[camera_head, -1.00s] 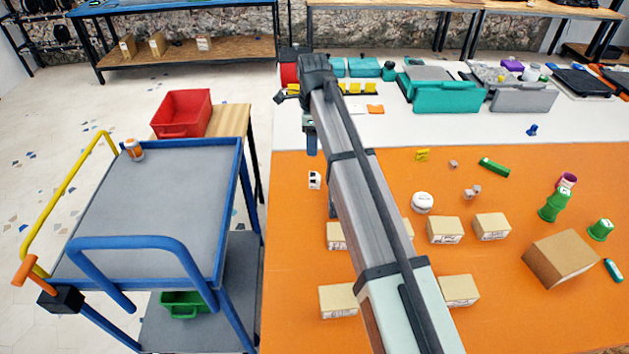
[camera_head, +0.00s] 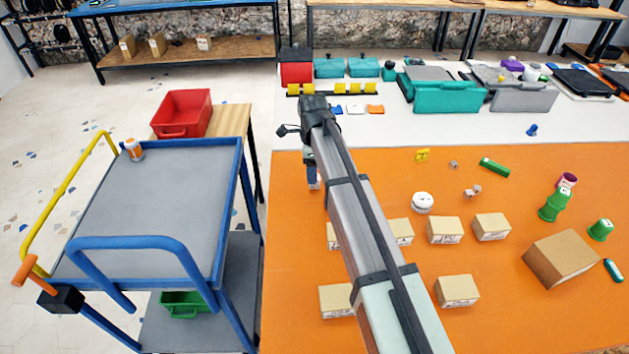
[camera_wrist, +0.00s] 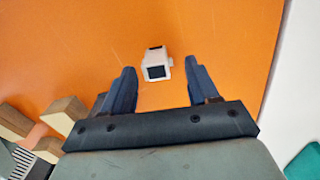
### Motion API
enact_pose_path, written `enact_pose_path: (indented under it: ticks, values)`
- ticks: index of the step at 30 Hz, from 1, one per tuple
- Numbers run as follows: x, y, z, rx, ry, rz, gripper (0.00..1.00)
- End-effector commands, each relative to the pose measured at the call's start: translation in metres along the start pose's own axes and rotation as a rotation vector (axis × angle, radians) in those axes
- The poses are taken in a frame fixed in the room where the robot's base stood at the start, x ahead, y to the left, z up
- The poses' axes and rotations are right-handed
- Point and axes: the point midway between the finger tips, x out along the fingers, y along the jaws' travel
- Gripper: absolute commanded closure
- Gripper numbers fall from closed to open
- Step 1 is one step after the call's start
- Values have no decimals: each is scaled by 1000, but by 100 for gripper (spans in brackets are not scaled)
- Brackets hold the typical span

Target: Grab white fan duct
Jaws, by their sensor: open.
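The white fan duct (camera_wrist: 156,64) is a small white block with dark openings, lying on the orange mat. In the wrist view it sits just beyond my fingertips, between their lines, and nothing touches it. My gripper (camera_wrist: 160,76) is open and empty, with one dark blue finger to either side. In the head view, my gripper (camera_head: 312,178) hangs over the left part of the mat. There the white fan duct (camera_head: 315,184) is mostly hidden behind the gripper, with only a bit of white showing.
Several cardboard boxes (camera_head: 444,230) stand on the orange mat (camera_head: 380,165). A round white item (camera_head: 422,202) lies right of my arm. A blue-framed cart (camera_head: 160,200) stands left of the table. The mat right around the duct is clear.

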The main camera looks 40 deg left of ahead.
Motion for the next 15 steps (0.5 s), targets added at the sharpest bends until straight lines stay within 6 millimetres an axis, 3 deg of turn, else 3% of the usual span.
enact_pose_path:
  ticks: [7,15]
  values:
    - [33,4,-2,0,0,1,40]
    - [38,4,-2,0,0,0,40]
